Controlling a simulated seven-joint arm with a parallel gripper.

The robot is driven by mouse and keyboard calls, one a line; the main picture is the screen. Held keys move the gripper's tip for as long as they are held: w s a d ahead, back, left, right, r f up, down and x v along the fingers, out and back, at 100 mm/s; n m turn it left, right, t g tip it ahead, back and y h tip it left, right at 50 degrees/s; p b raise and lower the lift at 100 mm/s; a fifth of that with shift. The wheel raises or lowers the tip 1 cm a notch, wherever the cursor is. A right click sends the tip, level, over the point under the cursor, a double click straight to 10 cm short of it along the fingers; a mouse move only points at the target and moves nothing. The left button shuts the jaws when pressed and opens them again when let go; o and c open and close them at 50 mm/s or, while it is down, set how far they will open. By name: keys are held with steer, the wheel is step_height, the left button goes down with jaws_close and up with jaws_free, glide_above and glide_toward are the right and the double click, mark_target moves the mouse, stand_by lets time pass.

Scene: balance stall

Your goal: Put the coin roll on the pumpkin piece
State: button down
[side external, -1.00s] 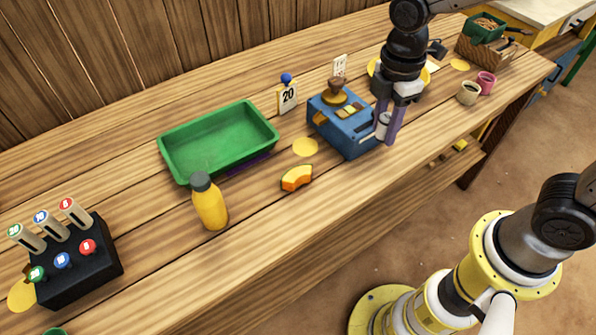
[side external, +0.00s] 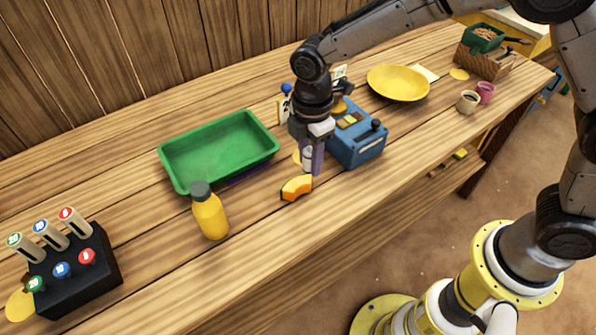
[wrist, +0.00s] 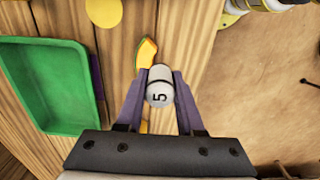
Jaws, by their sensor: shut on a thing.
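The coin roll (wrist: 159,88) is a white cylinder marked 5, held between the two purple fingers of my gripper (wrist: 157,98). In the side view my gripper (side external: 311,160) is shut on the coin roll (side external: 308,158), just behind and to the right of the pumpkin piece. The pumpkin piece (side external: 296,187) is an orange wedge with a dark green rind, lying on the table. In the wrist view the pumpkin piece (wrist: 146,53) lies just beyond the roll, partly hidden by it. I cannot tell the exact height of the roll above the table.
A green tray (side external: 170,171) lies to the left, with a yellow bottle (side external: 210,215) in front of it. A blue box (side external: 362,151) stands just right of my gripper. A yellow plate (side external: 398,84) is farther back right. The table's front edge is close to the pumpkin piece.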

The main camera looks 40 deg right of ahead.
mark_target(298, 183)
steer(key=w+f, duration=0.1)
steer(key=w+a+f, duration=0.1)
steer(key=f, duration=0.1)
steer(key=shift+w+a+f, duration=0.15)
steer(key=shift+w+f, duration=0.05)
steer(key=shift+w, duration=0.05)
steer(key=shift+f, duration=1.35)
steer(key=shift+f, duration=0.15)
steer(key=c, duration=0.5)
jaws_free()
steer(key=shift+s, duration=0.1)
steer(key=shift+c, duration=0.2)
step_height(298, 183, up, 12)
steer(key=shift+r, duration=0.2)
